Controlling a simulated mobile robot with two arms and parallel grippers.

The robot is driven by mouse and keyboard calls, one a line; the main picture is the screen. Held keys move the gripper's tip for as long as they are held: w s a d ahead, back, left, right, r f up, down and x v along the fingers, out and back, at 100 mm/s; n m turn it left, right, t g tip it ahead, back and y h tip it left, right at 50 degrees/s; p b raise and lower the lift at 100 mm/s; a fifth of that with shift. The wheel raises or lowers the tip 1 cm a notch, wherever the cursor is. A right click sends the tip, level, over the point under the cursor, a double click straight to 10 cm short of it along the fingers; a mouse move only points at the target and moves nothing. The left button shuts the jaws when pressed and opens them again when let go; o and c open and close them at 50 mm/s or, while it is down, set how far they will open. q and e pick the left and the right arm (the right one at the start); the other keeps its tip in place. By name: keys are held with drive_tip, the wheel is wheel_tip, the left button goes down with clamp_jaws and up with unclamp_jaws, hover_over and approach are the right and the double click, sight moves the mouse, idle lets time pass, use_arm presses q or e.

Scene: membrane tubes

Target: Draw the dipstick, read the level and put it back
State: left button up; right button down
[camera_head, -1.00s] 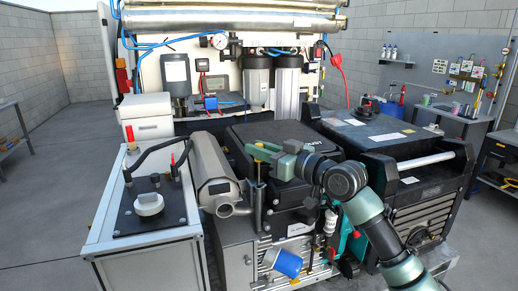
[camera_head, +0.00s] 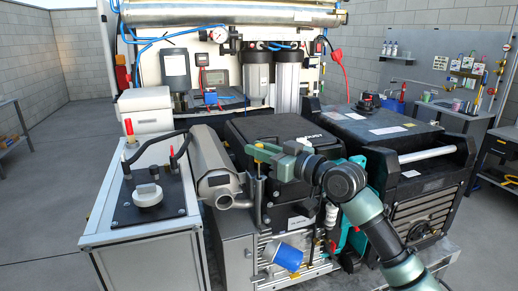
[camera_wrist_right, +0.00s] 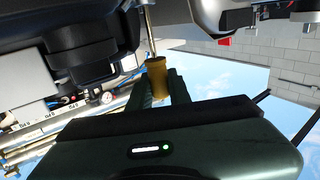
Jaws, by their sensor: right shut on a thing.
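My right gripper (camera_head: 260,151) comes in from the right over the engine block. It is shut on the yellow handle of the dipstick (camera_head: 264,147), just right of the grey muffler. In the right wrist view the dipstick's handle (camera_wrist_right: 156,78) is a yellow-brown cylinder between the two fingers (camera_wrist_right: 162,88). A thin metal rod runs from it toward the dark machine. The rod's far end and any level mark on it cannot be made out. A grey upright tube (camera_head: 257,190) stands below the gripper. My left gripper is not in view.
The grey muffler (camera_head: 212,165) is close to the left of the gripper. A black cover (camera_head: 270,128) lies behind it. A battery box (camera_head: 150,212) with cables stands at left. The floor at far left is free.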

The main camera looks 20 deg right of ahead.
sight(259, 166)
drive_tip(key=shift+f+b, duration=1.7)
drive_tip(key=shift+f, duration=0.85)
drive_tip(key=c, duration=1.2)
unclamp_jaws()
drive_tip(key=shift+r, duration=0.1)
drive_tip(key=shift+c, duration=0.2)
drive_tip(key=shift+s+a+r, duration=0.1)
drive_tip(key=shift+a, duration=0.05)
